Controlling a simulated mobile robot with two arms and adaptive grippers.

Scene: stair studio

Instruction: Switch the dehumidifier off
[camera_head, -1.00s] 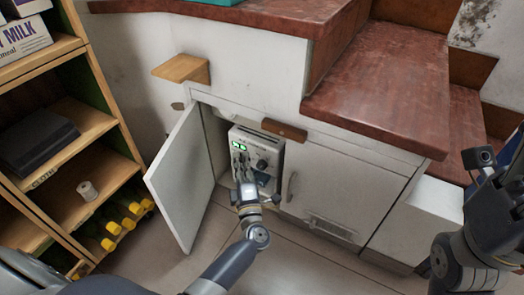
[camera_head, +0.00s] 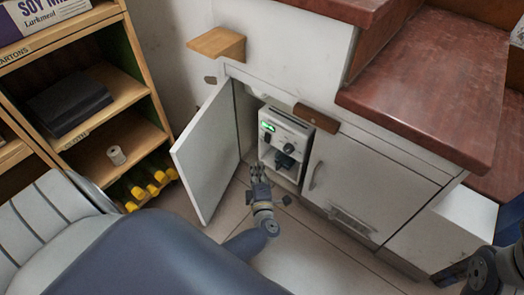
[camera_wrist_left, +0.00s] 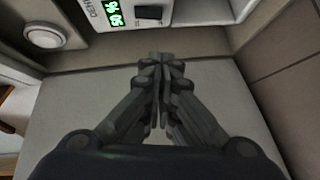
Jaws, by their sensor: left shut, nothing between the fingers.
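The dehumidifier (camera_head: 299,131) is a pale grey box inside the open cabinet, with a lit green display (camera_head: 268,127) and a dark knob (camera_head: 289,149) on its front. My left gripper (camera_head: 257,168) is shut and empty, in front of the dehumidifier's lower left part and apart from its controls. In the left wrist view its closed fingertips (camera_wrist_left: 161,58) point toward the lit display (camera_wrist_left: 113,12) and a black control (camera_wrist_left: 152,13) beside it; which control this is I cannot tell. My right gripper (camera_head: 449,274) is at the lower right, its fingers unclear.
The white cabinet door (camera_head: 207,152) stands open on the left of the dehumidifier. A closed door (camera_head: 355,185) with a handle is on its right. A wooden shelf unit (camera_head: 130,68) stands at the left, and red-brown steps (camera_head: 425,85) rise at the right. The tiled floor in front is clear.

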